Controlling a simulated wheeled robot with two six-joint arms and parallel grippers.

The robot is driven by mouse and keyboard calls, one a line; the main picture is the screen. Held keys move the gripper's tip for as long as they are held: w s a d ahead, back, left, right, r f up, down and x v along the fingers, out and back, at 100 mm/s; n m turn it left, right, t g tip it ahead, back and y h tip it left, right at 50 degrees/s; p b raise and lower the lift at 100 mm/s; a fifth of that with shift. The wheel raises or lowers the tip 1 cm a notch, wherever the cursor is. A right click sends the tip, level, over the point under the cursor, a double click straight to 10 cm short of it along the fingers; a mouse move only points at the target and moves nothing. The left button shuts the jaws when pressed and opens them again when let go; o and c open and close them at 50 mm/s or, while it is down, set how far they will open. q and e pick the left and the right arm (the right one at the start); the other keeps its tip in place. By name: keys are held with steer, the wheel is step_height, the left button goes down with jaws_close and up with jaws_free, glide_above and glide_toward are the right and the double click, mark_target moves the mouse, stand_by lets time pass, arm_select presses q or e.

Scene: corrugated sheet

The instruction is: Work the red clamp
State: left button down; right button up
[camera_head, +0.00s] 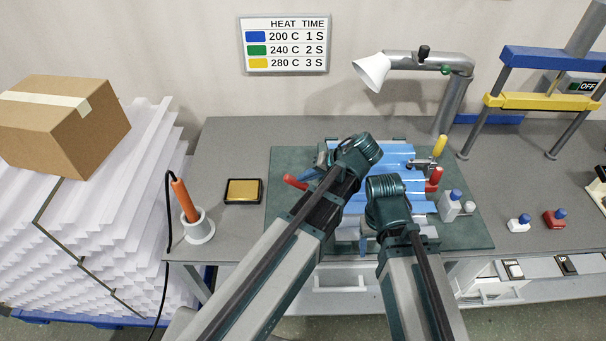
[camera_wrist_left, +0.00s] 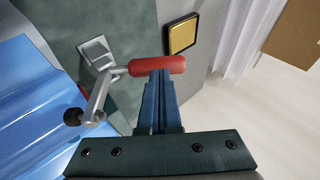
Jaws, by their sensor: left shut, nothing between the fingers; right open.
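A red clamp handle (camera_head: 294,182) sticks out at the left side of the blue corrugated sheet (camera_head: 398,158). In the left wrist view the red handle (camera_wrist_left: 158,66) lies across the tip of my left gripper (camera_wrist_left: 158,76), joined to a metal lever with a black-tipped end (camera_wrist_left: 73,117). My left gripper is shut with nothing between its fingers, its tip at or against the handle; I cannot tell if they touch. Another red handle (camera_head: 434,180) stands at the sheet's right side. My right arm's wrist (camera_head: 385,195) is over the sheet; its gripper is open and largely hidden.
A yellow handle (camera_head: 440,146) stands behind the right red one. A yellow pad (camera_head: 244,191) and an orange tool in its holder (camera_head: 197,226) are left of the green mat (camera_head: 277,165). A white-shaded lamp (camera_head: 372,71) hangs behind.

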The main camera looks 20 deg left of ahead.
arm_select(q)
steer(key=shift+a+f, duration=0.25)
steer(key=shift+f, duration=0.05)
arm_select(e)
steer(key=shift+w+a+f, duration=0.1)
steer(key=shift+a+f, duration=0.2)
steer(key=shift+a, duration=0.05)
arm_select(q)
steer(key=shift+a, duration=0.1)
arm_select(e)
steer(key=shift+r, duration=0.15)
